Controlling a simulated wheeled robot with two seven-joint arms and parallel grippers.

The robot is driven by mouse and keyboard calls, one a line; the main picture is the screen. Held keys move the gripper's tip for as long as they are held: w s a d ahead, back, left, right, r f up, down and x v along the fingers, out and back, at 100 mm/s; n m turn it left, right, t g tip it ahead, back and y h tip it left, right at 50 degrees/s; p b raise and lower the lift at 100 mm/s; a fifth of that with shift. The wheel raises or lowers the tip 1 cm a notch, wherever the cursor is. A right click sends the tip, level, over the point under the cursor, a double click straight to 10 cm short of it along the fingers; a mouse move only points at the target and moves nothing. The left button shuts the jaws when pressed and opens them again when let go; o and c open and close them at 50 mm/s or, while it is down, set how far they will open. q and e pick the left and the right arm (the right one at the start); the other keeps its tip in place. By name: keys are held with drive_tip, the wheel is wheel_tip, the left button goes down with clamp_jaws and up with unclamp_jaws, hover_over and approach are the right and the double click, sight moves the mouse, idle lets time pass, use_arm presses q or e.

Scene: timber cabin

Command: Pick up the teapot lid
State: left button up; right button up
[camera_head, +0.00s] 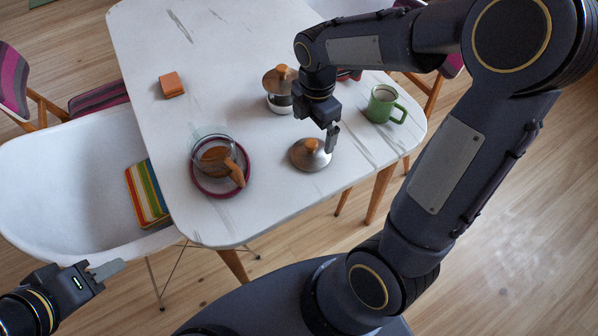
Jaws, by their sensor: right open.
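The teapot lid (304,159), a round silver disc with a small wooden knob, lies on the white table near its front edge. My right gripper (333,138) points down just above the lid's right side, close to the knob. It is open and holds nothing; I cannot tell whether a fingertip touches the lid. A glass teapot (213,155) with brown tea and a wooden handle stands without a lid on a purple round mat, left of the lid. My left gripper (112,268) is low at the left, away from the table; its finger gap is not clear.
Behind the lid stands a glass vessel with a wooden top (279,81). A green mug (384,106) is to the right, and an orange block (171,84) at the back left. White chair (70,190) with a striped book (144,190) stands left of the table (225,120).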

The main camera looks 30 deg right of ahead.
sight(311, 143)
drive_tip(key=shift+a+f, duration=0.15)
drive_tip(key=shift+f, duration=0.7)
wheel_tip(311, 143, down, 7)
drive_tip(key=shift+w+r+b, duration=0.1)
drive_tip(key=shift+r+b, duration=0.05)
drive_tip(key=shift+b, duration=0.25)
drive_tip(key=c, duration=0.6)
